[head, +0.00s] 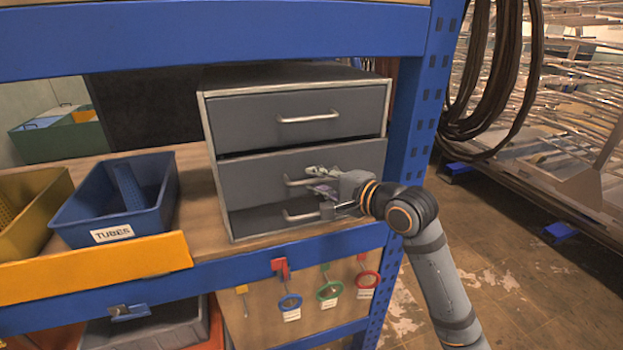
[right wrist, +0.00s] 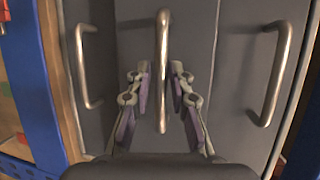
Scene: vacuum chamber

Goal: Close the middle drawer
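The grey drawer cabinet (head: 292,77) stands on the shelf with three stacked drawers. The middle drawer (head: 250,178) stands out a little from the cabinet, with a dark gap above its front. Its bar handle (head: 293,182) also shows in the right wrist view (right wrist: 162,45), running between the two fingers. My right gripper (head: 320,180) is at the front of the middle drawer, partly covering the handle. In the right wrist view its fingers (right wrist: 160,75) are apart on either side of the handle, with space on both sides; contact does not show. My left gripper is out of view.
The top drawer (head: 255,120) looks shut; the bottom drawer (head: 262,220) lies below the middle one. A blue bin (head: 72,213) and a yellow bin (head: 30,225) stand left. A blue post (head: 423,100) rises right of the cabinet. Tags on coloured rings hang below the shelf.

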